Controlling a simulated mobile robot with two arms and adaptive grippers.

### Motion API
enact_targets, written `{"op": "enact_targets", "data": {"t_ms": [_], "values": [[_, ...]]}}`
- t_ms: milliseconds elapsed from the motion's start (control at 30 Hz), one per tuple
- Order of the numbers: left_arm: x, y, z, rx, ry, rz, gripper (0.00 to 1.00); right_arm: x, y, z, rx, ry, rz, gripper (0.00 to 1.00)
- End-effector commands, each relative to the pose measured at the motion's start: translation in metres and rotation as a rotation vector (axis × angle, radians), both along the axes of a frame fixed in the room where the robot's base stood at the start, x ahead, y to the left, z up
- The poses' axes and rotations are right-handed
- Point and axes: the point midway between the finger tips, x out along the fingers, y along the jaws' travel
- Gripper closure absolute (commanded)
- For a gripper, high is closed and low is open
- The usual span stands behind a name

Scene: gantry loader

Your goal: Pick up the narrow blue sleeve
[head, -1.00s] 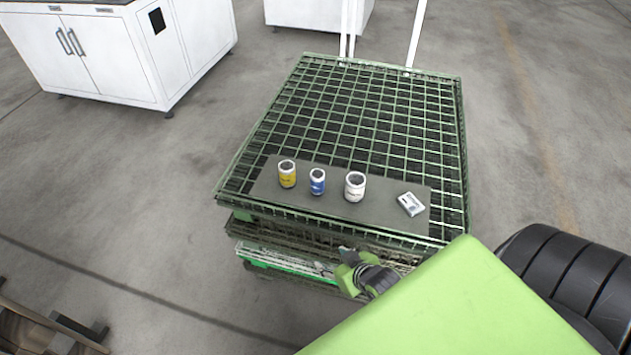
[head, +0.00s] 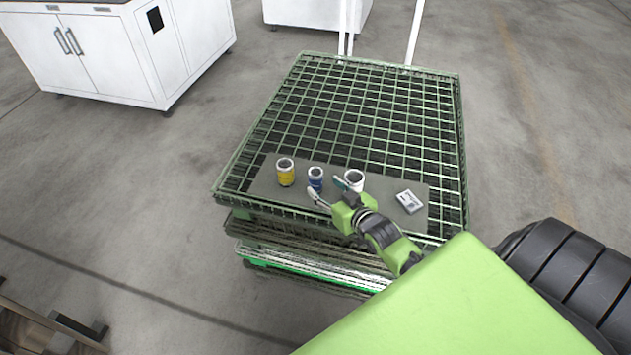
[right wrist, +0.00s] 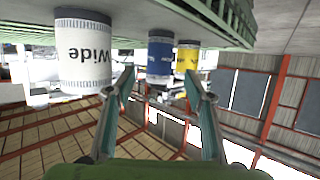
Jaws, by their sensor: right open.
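The narrow blue sleeve (head: 316,178) with white bands stands upright on a grey board (head: 262,191), between a yellow sleeve (head: 285,173) and a wider white sleeve (head: 356,178). My right gripper (head: 326,188) is open and empty, just in front of the blue and white sleeves. In the right wrist view, where the scene appears upside down, the blue sleeve (right wrist: 160,55) lies beyond and between the open fingertips (right wrist: 158,75), apart from them. The white sleeve (right wrist: 82,52), marked "Wide", is left of them there, close to one finger. My left gripper is out of view.
A small white label or box (head: 409,201) lies at the right end of the board. The board rests on a green mesh crate (head: 222,190), stacked on others. White posts rise behind it. A white cabinet (head: 120,55) stands at the back left. Open concrete floor surrounds the stack.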

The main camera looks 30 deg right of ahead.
Motion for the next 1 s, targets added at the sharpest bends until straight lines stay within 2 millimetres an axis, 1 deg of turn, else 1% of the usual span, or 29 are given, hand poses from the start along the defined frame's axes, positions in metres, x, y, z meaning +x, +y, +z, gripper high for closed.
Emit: {"op": "enact_targets", "data": {"t_ms": [33,267,467,500,600,733,900,933,967,1000], "values": [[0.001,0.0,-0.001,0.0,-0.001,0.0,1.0,0.006,0.0,-0.003,0.0,0.0,0.0,0.52],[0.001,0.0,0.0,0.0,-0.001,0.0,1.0,0.02,-0.002,-0.004,-0.001,0.0,0.0,0.52],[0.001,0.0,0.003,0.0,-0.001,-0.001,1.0,0.049,-0.005,-0.004,-0.002,0.0,0.001,0.52],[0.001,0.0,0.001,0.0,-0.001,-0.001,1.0,0.053,-0.006,-0.009,-0.002,0.001,0.001,0.52],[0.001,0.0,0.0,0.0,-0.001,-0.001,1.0,0.062,-0.006,-0.012,-0.002,0.0,0.002,0.52],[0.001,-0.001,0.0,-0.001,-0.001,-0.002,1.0,0.066,-0.006,-0.014,-0.001,0.001,0.002,0.52],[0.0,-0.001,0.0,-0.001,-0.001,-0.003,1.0,0.066,-0.006,-0.014,-0.001,0.001,0.002,0.52],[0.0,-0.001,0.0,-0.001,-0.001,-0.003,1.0,0.066,-0.006,-0.014,-0.001,0.001,0.002,0.57],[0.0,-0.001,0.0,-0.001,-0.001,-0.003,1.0,0.066,-0.006,-0.014,-0.001,0.001,0.002,0.65],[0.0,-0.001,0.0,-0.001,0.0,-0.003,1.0,0.065,-0.006,-0.014,-0.001,0.001,0.002,0.75]]}}
